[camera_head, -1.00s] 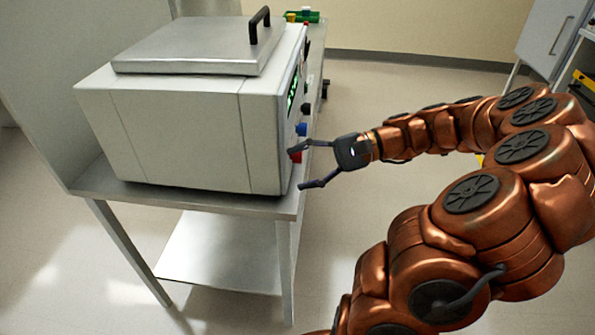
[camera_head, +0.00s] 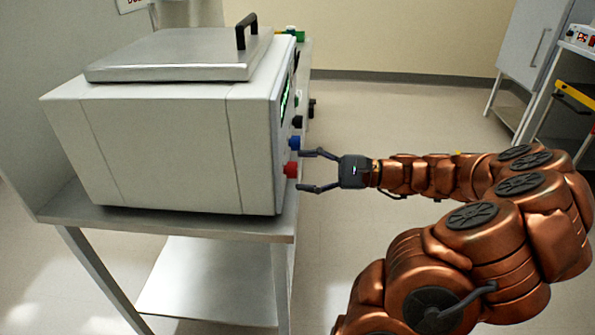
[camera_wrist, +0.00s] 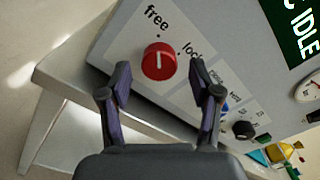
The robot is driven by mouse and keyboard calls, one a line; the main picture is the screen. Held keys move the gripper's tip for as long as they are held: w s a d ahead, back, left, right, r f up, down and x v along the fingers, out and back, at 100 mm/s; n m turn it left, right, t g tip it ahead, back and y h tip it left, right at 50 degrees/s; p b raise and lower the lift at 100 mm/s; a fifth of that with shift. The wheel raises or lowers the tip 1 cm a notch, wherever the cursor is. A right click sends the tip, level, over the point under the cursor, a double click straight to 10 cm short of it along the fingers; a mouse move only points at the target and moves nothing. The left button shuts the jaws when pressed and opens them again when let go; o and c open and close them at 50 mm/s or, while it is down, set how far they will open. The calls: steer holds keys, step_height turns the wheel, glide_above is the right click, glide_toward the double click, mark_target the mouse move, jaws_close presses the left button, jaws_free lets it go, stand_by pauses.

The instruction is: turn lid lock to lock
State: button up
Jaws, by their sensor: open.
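The lid lock is a red round knob (camera_wrist: 158,61) on the machine's front panel, with "free" and "lock" printed beside it in the wrist view. A pale line marks its face; I cannot tell surely which word it points to. In the head view the red knob (camera_head: 291,169) sticks out low on the panel, below a blue knob (camera_head: 294,142). My gripper (camera_head: 302,170) is open and faces the red knob, its fingers to either side; it also shows in the wrist view (camera_wrist: 160,70). Contact is not visible.
The white machine (camera_head: 160,140) with a flat metal lid (camera_head: 180,55) and black handle stands on a metal table (camera_head: 110,216). A black knob (camera_wrist: 243,130), a gauge (camera_wrist: 309,88) and a display (camera_wrist: 295,28) share its panel. Open floor lies right of the table.

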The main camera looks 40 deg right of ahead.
steer(key=shift+x, duration=1)
steer(key=c, duration=1.1)
